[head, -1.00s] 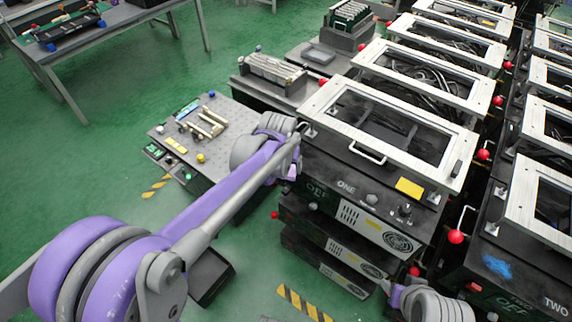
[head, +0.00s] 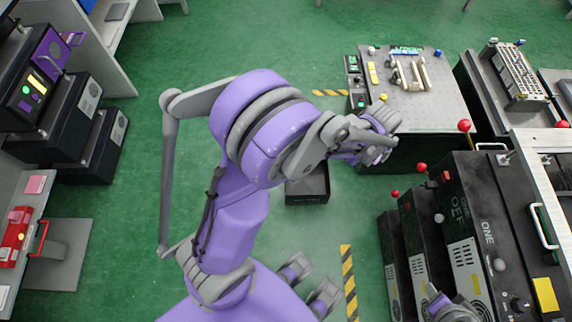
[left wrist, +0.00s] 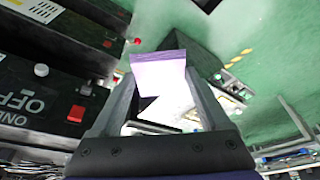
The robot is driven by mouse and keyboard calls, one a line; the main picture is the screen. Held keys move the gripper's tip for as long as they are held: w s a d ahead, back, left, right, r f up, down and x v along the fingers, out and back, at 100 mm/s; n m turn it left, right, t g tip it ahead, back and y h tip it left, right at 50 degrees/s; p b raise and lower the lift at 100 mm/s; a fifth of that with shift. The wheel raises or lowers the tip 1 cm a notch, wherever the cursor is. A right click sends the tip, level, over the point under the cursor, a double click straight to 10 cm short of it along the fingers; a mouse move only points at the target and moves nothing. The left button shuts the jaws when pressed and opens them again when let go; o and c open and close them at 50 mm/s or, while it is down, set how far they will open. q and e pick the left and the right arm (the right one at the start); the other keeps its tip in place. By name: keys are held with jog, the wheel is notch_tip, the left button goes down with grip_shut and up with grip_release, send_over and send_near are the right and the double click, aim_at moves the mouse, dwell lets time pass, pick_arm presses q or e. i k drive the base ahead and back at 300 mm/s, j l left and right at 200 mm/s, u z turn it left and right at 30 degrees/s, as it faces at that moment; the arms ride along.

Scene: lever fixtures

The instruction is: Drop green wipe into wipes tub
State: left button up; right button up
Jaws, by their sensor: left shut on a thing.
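My left gripper (head: 374,151) is in the head view, beyond the purple arm, in front of the grey bench. The left wrist view shows its two fingers around a pale, lilac-white thing (left wrist: 160,80) with a darker purple edge, so it is shut on that thing. No green shows on it, so I cannot tell that it is the green wipe. An open black box (head: 307,190) lies on the floor below and left of the gripper. I cannot tell whether it is the wipes tub. My right gripper (head: 437,291) is partly in view at the bottom; its jaws are unclear.
The grey bench (head: 432,90) with small fixtures and buttons stands behind the left gripper. Black lever machines (head: 478,200) with red knobs fill the right. A red fixture (head: 17,232) and black cabinets stand at the left. Green floor (head: 270,45) is open in the middle.

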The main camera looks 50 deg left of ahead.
aim_at(303, 182)
jog(key=l+u, duration=0.1)
jog(key=u, duration=1.4)
jog(key=k+l+u, duration=0.2)
jog(key=k+l, duration=0.2)
jog(key=i+j+z, duration=0.1)
jog(key=i+z, duration=0.15)
jog(key=i+j+z, duration=0.15)
jog(key=i+z, duration=0.15)
jog(key=i, duration=0.2)
